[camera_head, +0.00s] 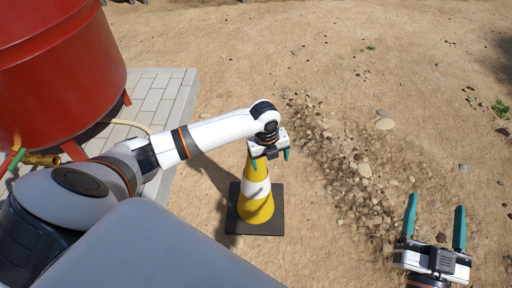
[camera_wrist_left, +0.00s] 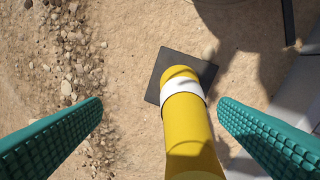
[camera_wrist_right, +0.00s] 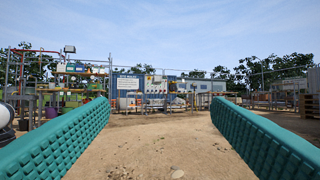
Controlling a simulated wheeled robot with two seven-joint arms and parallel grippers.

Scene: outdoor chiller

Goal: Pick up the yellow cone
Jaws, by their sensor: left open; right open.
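The yellow cone (camera_head: 256,203) stands upright on its black square base on the sandy ground, with a white band around it. My left gripper (camera_head: 271,160) is open at the top of the cone and hides its tip in the head view. In the left wrist view the cone (camera_wrist_left: 188,130) rises between the two teal fingers of the left gripper (camera_wrist_left: 160,125), with gaps visible on both sides. My right gripper (camera_head: 433,225) is open and empty at the lower right, well apart from the cone. In the right wrist view its fingers (camera_wrist_right: 160,125) have nothing between them.
A red tank (camera_head: 60,70) stands on a paved slab (camera_head: 165,95) at the left, with a hose and brass fitting near its foot. Loose stones (camera_head: 360,170) lie right of the cone. The sandy ground beyond is open. Fencing and a blue building (camera_wrist_right: 140,84) are far off.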

